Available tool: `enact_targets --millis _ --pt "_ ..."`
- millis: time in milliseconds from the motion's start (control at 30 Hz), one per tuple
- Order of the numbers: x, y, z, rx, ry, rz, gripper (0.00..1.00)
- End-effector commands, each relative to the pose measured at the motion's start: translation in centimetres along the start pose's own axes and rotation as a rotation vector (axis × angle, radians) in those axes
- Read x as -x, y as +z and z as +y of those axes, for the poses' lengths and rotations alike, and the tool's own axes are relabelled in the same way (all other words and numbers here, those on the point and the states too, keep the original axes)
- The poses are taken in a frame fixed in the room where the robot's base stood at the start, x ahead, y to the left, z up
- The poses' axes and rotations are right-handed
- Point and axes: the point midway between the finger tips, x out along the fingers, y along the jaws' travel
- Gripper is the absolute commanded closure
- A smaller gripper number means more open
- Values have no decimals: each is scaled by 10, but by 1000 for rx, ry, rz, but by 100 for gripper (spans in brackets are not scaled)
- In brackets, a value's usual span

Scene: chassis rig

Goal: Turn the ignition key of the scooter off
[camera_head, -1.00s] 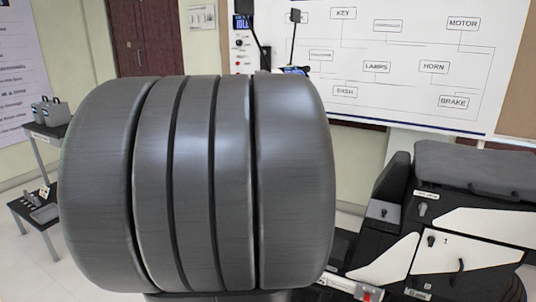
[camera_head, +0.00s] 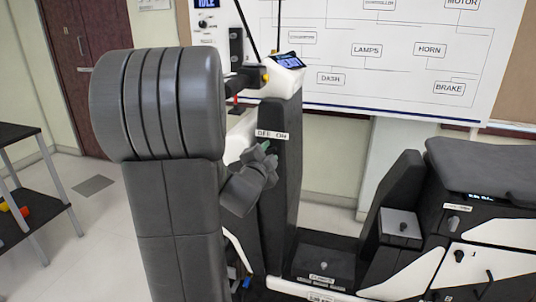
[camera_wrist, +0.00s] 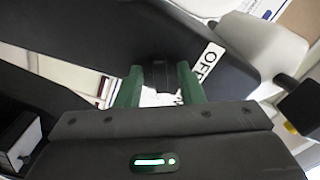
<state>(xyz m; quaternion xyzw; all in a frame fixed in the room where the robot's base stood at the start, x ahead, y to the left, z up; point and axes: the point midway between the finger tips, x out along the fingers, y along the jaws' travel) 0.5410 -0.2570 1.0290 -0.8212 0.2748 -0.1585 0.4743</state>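The scooter's dark front column (camera_head: 283,190) stands in the middle of the head view, with a white OFF/ON label (camera_head: 272,135) on it. My gripper (camera_head: 264,148) is at the column just below this label. In the wrist view, the two green fingers of my gripper (camera_wrist: 161,78) stand apart. A small dark block (camera_wrist: 164,74) shows between them, perhaps the key or its switch; I cannot tell whether the fingers touch it. The OFF end of the label (camera_wrist: 208,60) is right of the fingers. The key's angle cannot be made out.
The handlebar with a lit display (camera_head: 288,62) is above the column. The scooter's floorboard (camera_head: 322,262) and seat (camera_head: 480,160) are to the right. A wiring board (camera_head: 400,60) hangs behind. A dark shelf (camera_head: 30,220) stands at the left.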

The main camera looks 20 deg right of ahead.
Motion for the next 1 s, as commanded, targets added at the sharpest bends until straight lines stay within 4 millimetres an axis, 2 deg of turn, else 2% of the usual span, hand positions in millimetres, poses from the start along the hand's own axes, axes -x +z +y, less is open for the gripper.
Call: enact_targets --millis 200,367,400,733,1000 --pt "0 0 0 0 0 0 65" --pt "0 0 0 0 0 0 97" --pt "0 0 0 0 0 0 99" --pt "0 0 0 46 0 0 99" --pt "0 0 0 217 1 0 99"
